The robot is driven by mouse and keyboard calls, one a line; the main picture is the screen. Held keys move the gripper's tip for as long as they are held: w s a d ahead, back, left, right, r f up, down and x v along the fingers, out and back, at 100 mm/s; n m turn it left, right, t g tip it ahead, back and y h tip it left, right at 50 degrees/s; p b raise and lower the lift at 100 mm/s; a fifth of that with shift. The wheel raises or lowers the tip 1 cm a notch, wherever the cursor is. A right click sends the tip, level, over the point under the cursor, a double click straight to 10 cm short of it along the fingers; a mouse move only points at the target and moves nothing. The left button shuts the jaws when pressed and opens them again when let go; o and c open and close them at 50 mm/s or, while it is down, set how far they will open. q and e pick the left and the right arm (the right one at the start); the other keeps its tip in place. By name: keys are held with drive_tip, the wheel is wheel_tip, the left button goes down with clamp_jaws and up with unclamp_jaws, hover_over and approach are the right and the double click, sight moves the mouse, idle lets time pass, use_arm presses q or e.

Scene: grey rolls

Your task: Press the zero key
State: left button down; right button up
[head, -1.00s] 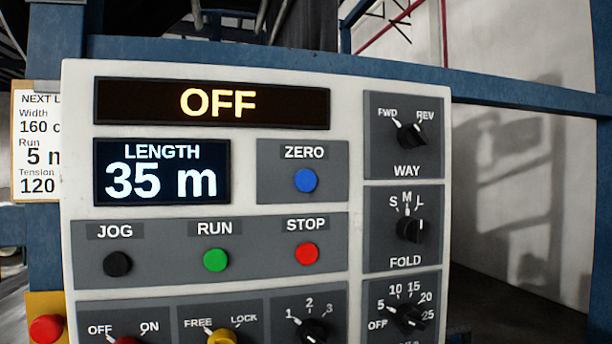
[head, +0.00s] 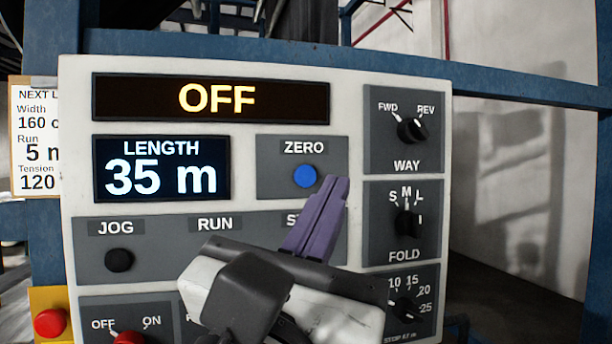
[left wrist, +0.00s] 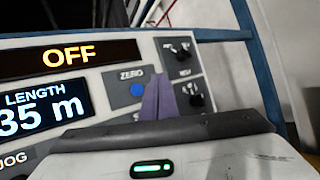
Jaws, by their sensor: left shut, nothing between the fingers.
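The zero key is a round blue button (head: 306,176) under the ZERO label, in the upper middle of the control panel (head: 345,100). In the left wrist view the blue button (left wrist: 138,90) shows just left of the fingers. My left gripper (head: 338,182) has purple fingers, shut and empty. Its tips are just right of and slightly below the button in the head view. I cannot tell how far they are from the panel face. The length display (head: 160,168) reads 35 m and the top display (head: 215,98) reads OFF. My right gripper is not in view.
The black JOG button (head: 120,260) is at left. The gripper hides the RUN and STOP buttons. The WAY knob (head: 412,130) and FOLD knob (head: 408,223) are to the right. A red button (head: 50,322) on yellow is at lower left. A blue frame beam (head: 520,92) runs behind the panel.

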sight(306, 185)
use_arm(q)
drive_tip(key=shift+s+d+r+m, duration=0.1)
drive_tip(key=shift+s+r+m, duration=0.1)
drive_tip(key=shift+r+m, duration=0.15)
drive_tip(key=shift+w+a+b, duration=0.15)
drive_tip(key=shift+w+a, duration=0.3)
drive_tip(key=shift+w, duration=0.95)
drive_tip(key=shift+w+a+b, duration=0.2)
drive_tip(key=shift+w+a, duration=0.25)
drive_tip(key=shift+w, duration=1)
drive_tip(key=shift+w+a+b, duration=0.15)
drive_tip(key=shift+w+a, duration=0.3)
drive_tip(key=shift+w, duration=0.95)
drive_tip(key=shift+w, duration=0.1)
drive_tip(key=shift+w+a, duration=0.15)
drive_tip(key=shift+w, duration=0.15)
